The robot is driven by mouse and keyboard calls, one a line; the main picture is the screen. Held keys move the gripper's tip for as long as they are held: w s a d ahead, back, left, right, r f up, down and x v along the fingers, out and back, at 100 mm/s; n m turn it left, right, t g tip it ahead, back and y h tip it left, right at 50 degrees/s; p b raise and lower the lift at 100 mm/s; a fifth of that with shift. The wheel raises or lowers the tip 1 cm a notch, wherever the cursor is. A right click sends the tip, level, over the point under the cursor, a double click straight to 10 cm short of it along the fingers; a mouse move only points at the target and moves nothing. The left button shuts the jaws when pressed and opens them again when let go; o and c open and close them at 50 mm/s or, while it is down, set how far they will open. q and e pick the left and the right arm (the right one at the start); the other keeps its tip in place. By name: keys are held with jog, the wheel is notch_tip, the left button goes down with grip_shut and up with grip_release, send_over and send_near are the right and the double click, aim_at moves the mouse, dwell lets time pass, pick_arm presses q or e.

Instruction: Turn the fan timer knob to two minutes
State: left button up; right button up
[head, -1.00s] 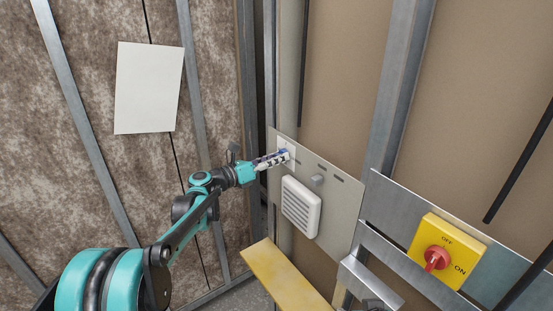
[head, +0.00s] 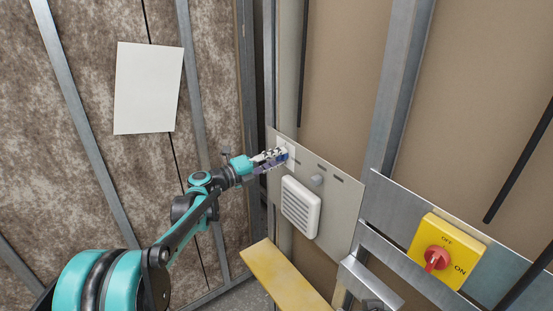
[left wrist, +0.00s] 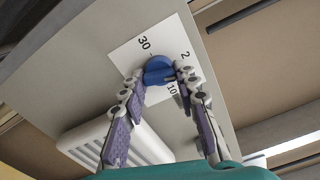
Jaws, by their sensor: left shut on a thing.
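The fan timer knob (left wrist: 158,70) is blue and sits on a white dial plate (left wrist: 128,56). The plate carries the printed marks 30, 2 and 10. In the left wrist view my left gripper (left wrist: 160,77) has a finger on each side of the knob and is shut on it. I cannot make out a pointer on the knob, so its setting is unclear. My right gripper is not in view.
The white louvred fan vent (head: 300,207) is just below the dial on the grey panel (head: 343,190). A yellow switch box with a red knob (head: 437,258) is farther right. A yellow board (head: 285,275) lies below.

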pick_arm(q)
jog(key=shift+s+d+f+n, duration=0.1)
jog(key=shift+n, duration=0.6)
jog(key=o, duration=1.2)
jog(key=shift+n, duration=0.3)
jog(key=v, duration=1.2)
